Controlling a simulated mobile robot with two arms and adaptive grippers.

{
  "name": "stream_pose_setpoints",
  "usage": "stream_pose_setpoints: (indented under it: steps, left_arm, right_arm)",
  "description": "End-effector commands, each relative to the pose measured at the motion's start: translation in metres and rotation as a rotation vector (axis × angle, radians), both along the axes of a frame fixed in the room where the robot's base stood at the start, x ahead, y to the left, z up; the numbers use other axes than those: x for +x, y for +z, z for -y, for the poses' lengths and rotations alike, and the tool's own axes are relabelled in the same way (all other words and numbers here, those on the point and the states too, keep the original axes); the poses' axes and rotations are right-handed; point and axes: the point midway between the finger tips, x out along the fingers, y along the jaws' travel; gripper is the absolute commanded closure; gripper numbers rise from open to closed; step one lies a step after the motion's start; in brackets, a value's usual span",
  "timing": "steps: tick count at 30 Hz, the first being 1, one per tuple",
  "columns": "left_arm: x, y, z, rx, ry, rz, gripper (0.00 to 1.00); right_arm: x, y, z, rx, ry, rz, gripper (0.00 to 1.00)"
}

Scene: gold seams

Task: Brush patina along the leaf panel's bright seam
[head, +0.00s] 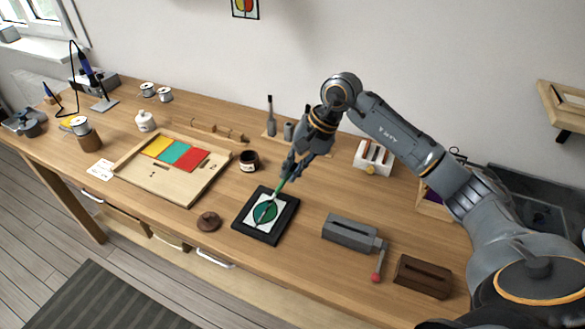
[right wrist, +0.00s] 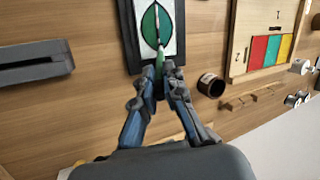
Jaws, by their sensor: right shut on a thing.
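The leaf panel (head: 238,225) lies on the bench, a green leaf on white in a black frame. It also shows at the top of the right wrist view (right wrist: 180,25). A thin seam runs along the leaf's middle; its finish is too small to judge. My right gripper (head: 286,174) is shut on a green-handled brush (head: 279,187), which slants down over the leaf. In the right wrist view the brush (right wrist: 160,58) lines up with the seam; I cannot tell whether its tip touches. An open dark jar (head: 249,162) stands behind the panel. My left gripper is out of view.
A brown lid-like disc (head: 208,222) lies left of the panel. A wooden tray (head: 190,197) with yellow, teal and red pieces is farther left. A grey block with a red-knobbed lever (head: 350,233) and a dark brown slotted block (head: 423,276) stand right.

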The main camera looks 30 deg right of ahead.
Motion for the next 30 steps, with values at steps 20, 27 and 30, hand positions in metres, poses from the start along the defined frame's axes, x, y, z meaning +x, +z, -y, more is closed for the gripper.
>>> stream_pose_setpoints:
  steps: [20, 27, 30]
  left_arm:
    - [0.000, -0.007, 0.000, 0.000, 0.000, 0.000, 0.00]
    - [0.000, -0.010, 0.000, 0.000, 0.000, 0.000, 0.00]
    - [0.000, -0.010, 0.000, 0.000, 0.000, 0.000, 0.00]
  right_arm:
    - [-0.007, 0.000, -0.009, 0.000, 0.001, 0.000, 1.00]
    - [-0.011, -0.001, -0.013, 0.000, 0.001, 0.000, 1.00]
    - [-0.012, 0.000, -0.014, 0.001, 0.000, -0.001, 1.00]
